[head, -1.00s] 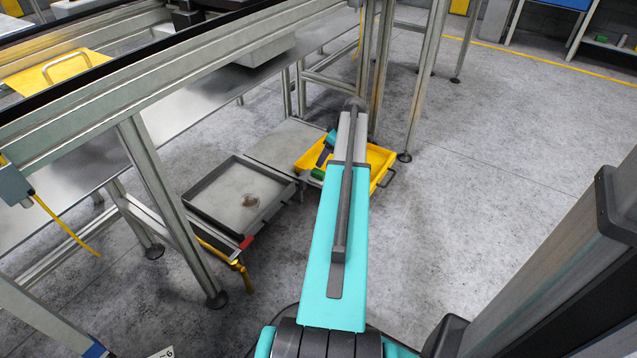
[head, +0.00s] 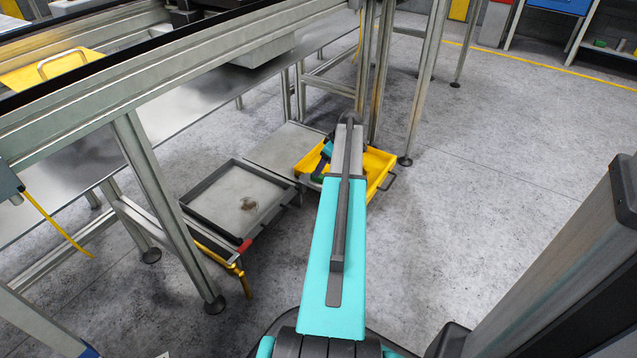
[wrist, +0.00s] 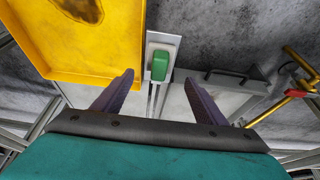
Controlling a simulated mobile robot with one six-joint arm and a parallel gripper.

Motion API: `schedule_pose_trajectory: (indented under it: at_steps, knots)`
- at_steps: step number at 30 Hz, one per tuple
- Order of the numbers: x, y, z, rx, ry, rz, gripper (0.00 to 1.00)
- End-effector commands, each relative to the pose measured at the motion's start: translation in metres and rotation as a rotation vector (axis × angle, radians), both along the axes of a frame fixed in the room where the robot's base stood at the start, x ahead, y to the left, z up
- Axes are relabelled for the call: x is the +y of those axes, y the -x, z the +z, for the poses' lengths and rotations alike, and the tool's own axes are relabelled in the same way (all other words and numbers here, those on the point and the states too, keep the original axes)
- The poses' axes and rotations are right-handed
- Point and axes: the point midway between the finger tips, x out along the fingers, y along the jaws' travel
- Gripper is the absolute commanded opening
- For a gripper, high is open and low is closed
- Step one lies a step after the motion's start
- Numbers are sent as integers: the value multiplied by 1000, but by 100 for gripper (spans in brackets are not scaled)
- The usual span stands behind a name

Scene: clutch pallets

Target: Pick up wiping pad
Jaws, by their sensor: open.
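A green block (wrist: 159,66) lies on a pale rectangular plate, beside the edge of a yellow tray, in the wrist view. It looks like the wiping pad, though I cannot be certain. My gripper (wrist: 157,84) is open and empty. Its two dark purple fingers reach toward the block, one on each side of it in the picture, apart from it. In the head view a small green patch (head: 317,178) shows at the left edge of the yellow tray (head: 379,164), partly hidden by my arm. My gripper's fingers cannot be made out there.
A grey tray (head: 203,208) with a dark stain stands left of the yellow tray, with a red and yellow piece (head: 238,265) at its front corner. Metal frame legs (head: 165,200) and a long rail surround the trays. Open concrete floor lies to the right.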

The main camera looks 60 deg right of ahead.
Motion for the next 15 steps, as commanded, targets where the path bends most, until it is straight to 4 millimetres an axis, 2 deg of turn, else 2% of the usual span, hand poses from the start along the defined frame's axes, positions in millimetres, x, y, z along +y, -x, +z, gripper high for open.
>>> schedule_pose_trajectory:
  at_steps: [1, 6, 15]
  knots:
    - [-1, -4, -10, 0, -1, 0, 66]
    - [0, -10, -24, 0, 0, 0, 66]
    - [0, -11, -25, 0, 0, 0, 66]
